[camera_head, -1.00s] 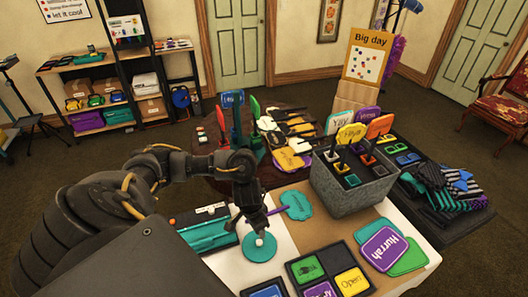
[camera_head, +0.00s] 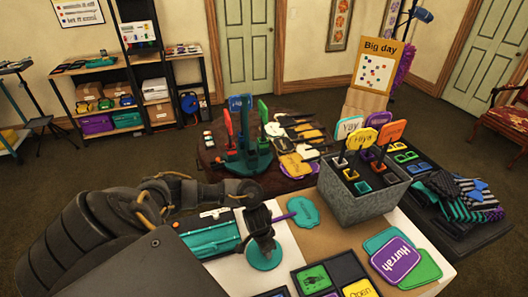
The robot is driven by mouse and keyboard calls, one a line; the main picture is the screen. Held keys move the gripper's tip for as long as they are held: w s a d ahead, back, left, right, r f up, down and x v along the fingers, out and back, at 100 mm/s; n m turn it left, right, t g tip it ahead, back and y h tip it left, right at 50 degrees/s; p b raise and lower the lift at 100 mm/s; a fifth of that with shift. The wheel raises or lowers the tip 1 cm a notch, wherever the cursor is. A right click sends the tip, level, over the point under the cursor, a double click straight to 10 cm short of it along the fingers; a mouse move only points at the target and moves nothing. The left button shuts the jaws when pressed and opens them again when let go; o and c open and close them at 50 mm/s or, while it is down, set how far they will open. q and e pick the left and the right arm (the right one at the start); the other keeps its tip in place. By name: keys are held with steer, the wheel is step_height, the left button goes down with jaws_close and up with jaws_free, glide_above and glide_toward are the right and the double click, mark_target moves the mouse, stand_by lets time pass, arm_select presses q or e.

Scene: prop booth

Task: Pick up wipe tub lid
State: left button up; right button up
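The wipe tub lid looks to be the round teal disc (camera_head: 264,257) on the white front part of the table. My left gripper (camera_head: 263,240) points down over the disc and covers its upper part and middle. Its fingertips are at or very near the disc. I cannot tell whether they touch or grip it. The tub itself cannot be made out beneath. My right gripper is not in view.
A teal case (camera_head: 210,235) lies left of the disc. A teal paddle sign (camera_head: 303,211) lies behind it. A grey bin (camera_head: 355,202) of upright signs stands to the right. A dark compartment tray (camera_head: 340,272) is at the front right.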

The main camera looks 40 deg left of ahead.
arm_select(q)
steer(key=shift+c, duration=0.3)
jaws_close()
steer(key=shift+r, duration=0.1)
steer(key=shift+r, duration=0.3)
step_height(320, 180, up, 2)
steer(key=shift+w+r, duration=0.1)
steer(key=shift+r, duration=0.05)
steer(key=s+d+r+p, duration=0.1)
steer(key=d+r+p, duration=0.7)
steer(key=d, duration=0.6)
steer(key=shift+r, duration=0.95)
